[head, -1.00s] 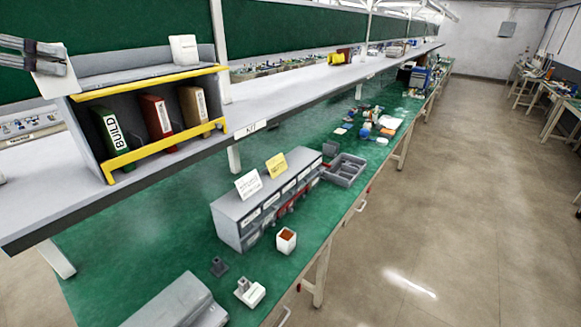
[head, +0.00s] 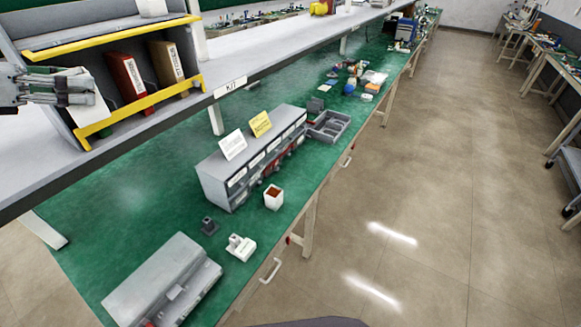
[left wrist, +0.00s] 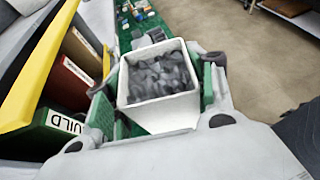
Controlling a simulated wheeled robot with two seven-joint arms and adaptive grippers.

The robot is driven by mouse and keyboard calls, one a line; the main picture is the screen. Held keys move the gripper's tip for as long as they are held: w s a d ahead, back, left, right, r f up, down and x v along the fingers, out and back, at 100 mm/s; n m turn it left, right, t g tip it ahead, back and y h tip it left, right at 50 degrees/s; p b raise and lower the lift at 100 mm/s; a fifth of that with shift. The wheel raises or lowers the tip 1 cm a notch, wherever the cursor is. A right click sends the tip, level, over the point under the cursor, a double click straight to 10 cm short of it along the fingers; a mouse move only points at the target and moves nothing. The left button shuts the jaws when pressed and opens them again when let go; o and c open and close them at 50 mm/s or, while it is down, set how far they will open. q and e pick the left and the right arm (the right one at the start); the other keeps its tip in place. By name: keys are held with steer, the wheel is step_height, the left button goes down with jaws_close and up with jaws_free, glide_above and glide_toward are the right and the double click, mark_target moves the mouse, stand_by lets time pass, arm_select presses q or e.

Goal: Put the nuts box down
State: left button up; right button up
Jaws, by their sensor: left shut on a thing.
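The nuts box is a white open-topped box full of grey nuts (left wrist: 162,118) in the left wrist view. In the head view it shows as a white shape (head: 88,108) at the far left, in front of the binder rack. My left gripper (left wrist: 158,88) is shut on it, one finger on each side, and the box looks roughly upright in the wrist view. In the head view the gripper (head: 68,90) comes in from the left edge above the grey shelf. Whether the box touches anything below is hidden. My right gripper is not in view.
The rack with yellow bars (head: 150,100) holds binders; another white box (head: 152,8) stands on its top. The grey shelf (head: 235,75) has bare room right of the rack. On the green bench below are a drawer unit (head: 215,178), a white box with reddish contents (head: 273,198) and a grey case (head: 160,280).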

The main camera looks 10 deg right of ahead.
arm_select(q)
steer(key=s+d+f, duration=0.2)
steer(key=d+f, duration=0.2)
steer(key=f, duration=0.5)
steer(key=s+d+f+m+g+h, duration=0.1)
steer(key=d+f, duration=0.3)
steer(key=f, duration=0.5)
steer(key=s+d+f, duration=0.2)
steer(key=d+f, duration=0.2)
steer(key=f, duration=0.5)
steer(key=s+d+m+g+h, duration=0.1)
steer(key=d+m+g, duration=0.1)
steer(key=d, duration=0.5)
steer(key=s+d+r+m+g+h, duration=0.1)
steer(key=s+d+m+g, duration=0.1)
steer(key=d, duration=0.5)
steer(key=shift+s+m+g, duration=0.15)
steer(key=shift+m+g, duration=0.15)
steer(key=shift+g, duration=0.2)
